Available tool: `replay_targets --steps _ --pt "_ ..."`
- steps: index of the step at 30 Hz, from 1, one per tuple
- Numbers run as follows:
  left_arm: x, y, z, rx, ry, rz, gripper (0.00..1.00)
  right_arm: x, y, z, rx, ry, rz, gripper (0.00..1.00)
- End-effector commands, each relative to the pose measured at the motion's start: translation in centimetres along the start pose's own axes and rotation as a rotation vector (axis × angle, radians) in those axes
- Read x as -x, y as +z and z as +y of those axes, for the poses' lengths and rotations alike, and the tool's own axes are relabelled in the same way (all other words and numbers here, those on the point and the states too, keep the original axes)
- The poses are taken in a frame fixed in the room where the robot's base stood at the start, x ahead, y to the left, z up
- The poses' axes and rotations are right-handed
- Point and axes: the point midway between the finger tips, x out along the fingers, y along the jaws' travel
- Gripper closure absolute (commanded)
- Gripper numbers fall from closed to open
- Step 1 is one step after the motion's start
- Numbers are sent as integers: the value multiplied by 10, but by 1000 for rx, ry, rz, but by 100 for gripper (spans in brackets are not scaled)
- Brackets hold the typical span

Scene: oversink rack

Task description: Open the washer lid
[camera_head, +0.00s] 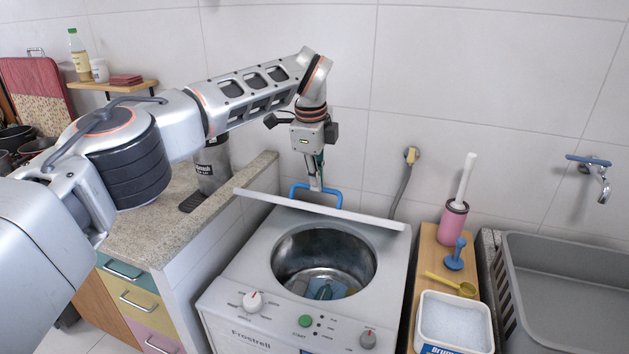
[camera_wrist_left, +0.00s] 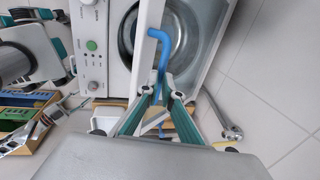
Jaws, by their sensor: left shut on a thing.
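The white washer (camera_head: 300,318) stands in the middle of the head view. Its lid (camera_head: 318,208) is raised at the back, seen nearly edge-on, and the metal drum (camera_head: 325,258) shows open with some bluish cloth at the bottom. A blue handle (camera_head: 328,190) is on the lid. My left gripper (camera_head: 316,187) is at the handle, pointing down behind the lid's top edge, and is shut on it. In the left wrist view the blue handle (camera_wrist_left: 160,62) runs down between the fingers (camera_wrist_left: 157,100).
A wooden board (camera_head: 429,262) right of the washer holds a pink brush holder (camera_head: 453,222), a blue plunger-like tool, a yellow scoop and a white tub (camera_head: 453,322). A grey sink (camera_head: 565,270) is at the far right. A stone counter (camera_head: 165,222) lies left.

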Motion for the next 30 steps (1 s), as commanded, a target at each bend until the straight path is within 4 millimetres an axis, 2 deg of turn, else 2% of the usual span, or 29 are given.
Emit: replay_targets --steps 1,8,9,11,30 --pt "-10 2 0 -6 -4 -8 100 -1 1 0 -2 0 0 60" --pt "-10 2 0 -6 -4 -8 100 -1 1 -1 -4 0 0 60" --pt "-10 2 0 -6 -4 -8 89 -1 1 -1 -4 0 0 60" --pt "-10 2 0 -7 -4 -8 74 0 2 -2 -4 -2 -2 60" --pt "-7 1 -1 -7 -6 -3 74 0 2 0 8 -5 -2 60"
